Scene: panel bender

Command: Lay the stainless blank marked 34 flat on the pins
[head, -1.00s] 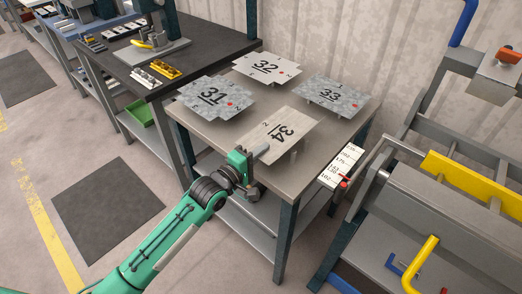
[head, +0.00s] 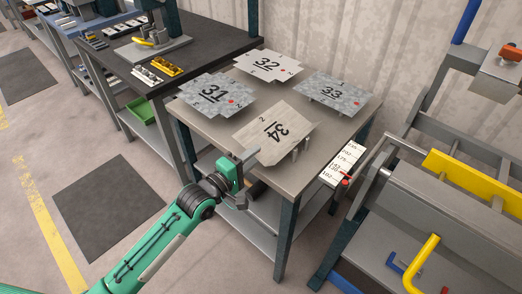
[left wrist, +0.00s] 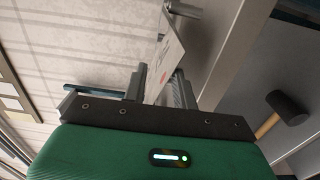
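The stainless blank marked 34 (head: 285,118) is at the near side of the grey table, above its top. In the head view, short upright pins (head: 296,154) show under its right front edge; I cannot tell if it lies flat on all of them. My left gripper (head: 248,157) is at the blank's near left edge. In the left wrist view, the blank (left wrist: 168,62), with a red dot, shows edge-on between the two spread fingers (left wrist: 160,85). The fingers look apart, with room beside the blank. My right gripper is in neither view.
Blanks 31 (head: 213,92), 32 (head: 267,64) and 33 (head: 331,91) sit raised on the same table (head: 210,125). A white scale card (head: 343,163) is at its right edge. The bender with a yellow bar (head: 465,178) stands right. A mallet (left wrist: 287,108) shows in the wrist view.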

